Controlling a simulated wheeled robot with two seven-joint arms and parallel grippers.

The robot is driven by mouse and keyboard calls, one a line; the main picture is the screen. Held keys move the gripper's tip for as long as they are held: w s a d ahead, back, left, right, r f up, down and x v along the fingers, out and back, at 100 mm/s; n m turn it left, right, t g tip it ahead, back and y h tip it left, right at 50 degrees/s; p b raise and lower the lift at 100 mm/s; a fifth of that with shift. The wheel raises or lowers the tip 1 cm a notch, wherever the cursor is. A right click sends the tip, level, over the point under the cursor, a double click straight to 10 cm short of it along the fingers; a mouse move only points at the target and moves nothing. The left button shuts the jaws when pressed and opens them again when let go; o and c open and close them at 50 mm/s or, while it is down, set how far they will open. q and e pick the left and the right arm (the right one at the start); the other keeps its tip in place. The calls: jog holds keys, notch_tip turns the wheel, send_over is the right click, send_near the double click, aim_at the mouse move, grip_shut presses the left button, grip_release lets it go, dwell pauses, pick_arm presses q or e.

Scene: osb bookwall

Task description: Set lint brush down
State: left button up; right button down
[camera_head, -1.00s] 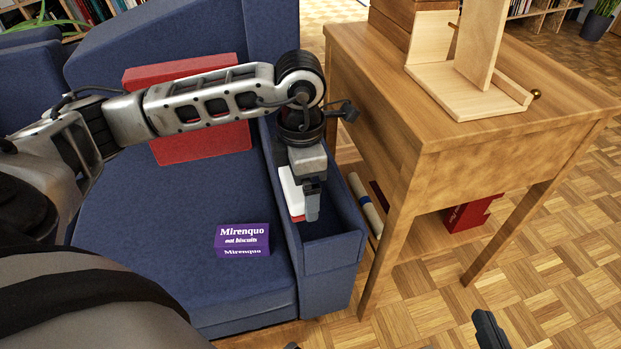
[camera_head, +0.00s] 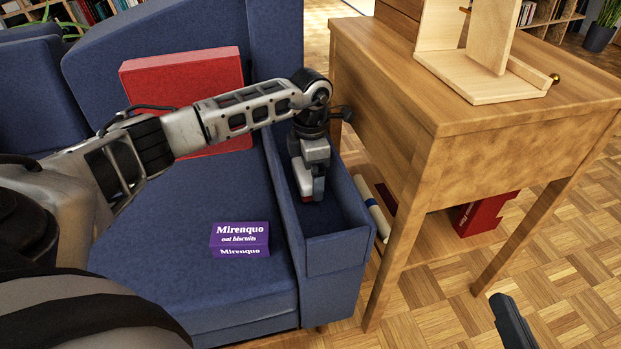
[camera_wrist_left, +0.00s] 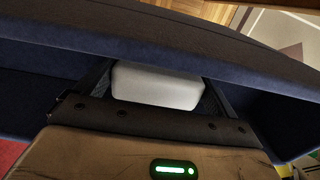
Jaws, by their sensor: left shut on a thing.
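My left gripper (camera_head: 314,186) points down into the open blue armrest compartment (camera_head: 337,252) at the sofa's right side. It is shut on the lint brush (camera_head: 302,178), whose white body and a bit of red show beside the fingers. In the left wrist view the brush's white end (camera_wrist_left: 157,86) sits between the two fingers, with the blue compartment walls around it. The brush's lower end is largely hidden, and I cannot tell whether it touches the compartment floor. A dark part of my right gripper (camera_head: 512,322) shows at the bottom right; its jaws cannot be made out.
A purple biscuit box (camera_head: 240,239) lies on the blue seat, left of the compartment. A red cushion (camera_head: 215,147) leans on the backrest. A wooden desk (camera_head: 440,118) stands close on the right, with a wooden stand (camera_head: 484,84) on top and a red box (camera_head: 480,214) below.

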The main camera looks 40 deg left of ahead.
pick_arm(q)
jog(key=shift+f, duration=0.7)
jog(key=shift+r, duration=0.1)
jog(key=o, duration=0.6)
jog(key=shift+f, duration=0.2)
jog(key=shift+r, duration=0.5)
notch_tip(320, 180, up, 11)
jog(key=p, duration=0.3)
jog(key=shift+f+p, duration=0.15)
jog(key=shift+p, duration=0.2)
jog(key=shift+r, duration=0.35)
pick_arm(e)
jog(key=shift+s+d+f+n+g+h, duration=0.1)
jog(key=shift+d+f+n+g+h, duration=0.35)
jog(key=shift+f+n+h, duration=0.2)
jog(key=shift+f, duration=0.1)
